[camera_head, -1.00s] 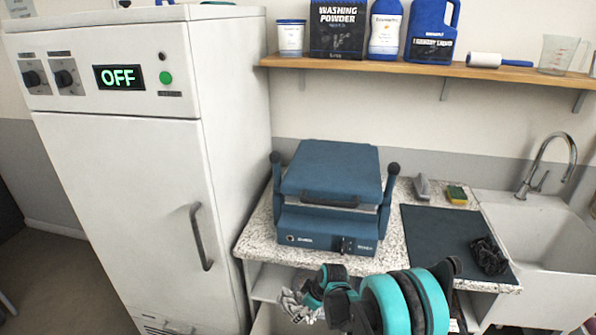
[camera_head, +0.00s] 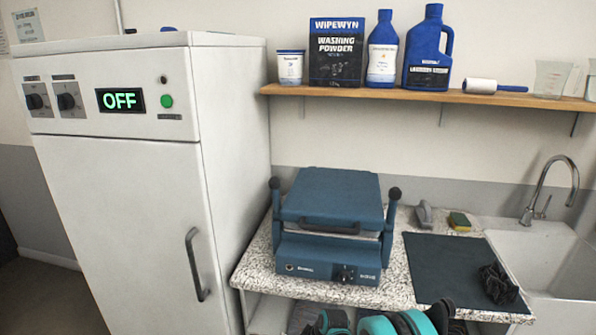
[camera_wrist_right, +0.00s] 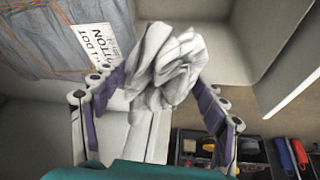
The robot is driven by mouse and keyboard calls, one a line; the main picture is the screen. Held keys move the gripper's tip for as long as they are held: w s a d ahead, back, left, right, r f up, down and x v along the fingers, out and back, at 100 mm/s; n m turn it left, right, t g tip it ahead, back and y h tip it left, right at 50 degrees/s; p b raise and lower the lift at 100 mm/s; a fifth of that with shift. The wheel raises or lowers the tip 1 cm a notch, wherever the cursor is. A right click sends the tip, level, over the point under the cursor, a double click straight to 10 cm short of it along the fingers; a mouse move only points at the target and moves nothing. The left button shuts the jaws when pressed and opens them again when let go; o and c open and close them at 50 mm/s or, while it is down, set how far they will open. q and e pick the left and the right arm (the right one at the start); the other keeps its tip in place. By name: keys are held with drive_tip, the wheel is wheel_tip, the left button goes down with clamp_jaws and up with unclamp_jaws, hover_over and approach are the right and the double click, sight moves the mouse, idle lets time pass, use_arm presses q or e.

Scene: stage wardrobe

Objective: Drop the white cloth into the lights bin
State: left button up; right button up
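The white cloth (camera_wrist_right: 165,65) is crumpled and shows in the right wrist view. My right gripper (camera_wrist_right: 162,80) has a finger against each side of it and holds it bunched between them. Pale bin-like walls (camera_wrist_right: 215,40) lie below and behind the cloth. No lights label is readable, so I cannot tell which bin is which. In the head view only part of my teal arm shows at the bottom edge; the right gripper and cloth are out of that view. My left gripper is not in view.
Grey-blue fabric with a printed label (camera_wrist_right: 95,45) lies left of the cloth. A black tray of small items (camera_wrist_right: 195,150) is below right. A blue press (camera_head: 330,225) stands on the speckled counter beside a white cabinet (camera_head: 125,200). A black cloth (camera_head: 497,283) lies on a dark mat (camera_head: 440,265).

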drive_tip(key=shift+o, duration=0.7)
drive_tip(key=v, duration=1.2)
drive_tip(key=s+d+r+m+t, duration=0.1)
drive_tip(key=s+d+r+m, duration=0.3)
drive_tip(key=r, duration=0.4)
drive_tip(key=s+d+r+m+t+h, duration=0.1)
drive_tip(key=s+d+r+m, duration=0.2)
drive_tip(key=s, duration=0.6)
drive_tip(key=s+d+r+m+t+h, duration=0.2)
drive_tip(key=s+d+m, duration=0.3)
drive_tip(key=s, duration=0.5)
drive_tip(key=shift+s+d+r+m+h, duration=0.25)
drive_tip(key=shift+d+r+m+h, duration=0.05)
drive_tip(key=shift+r, duration=0.4)
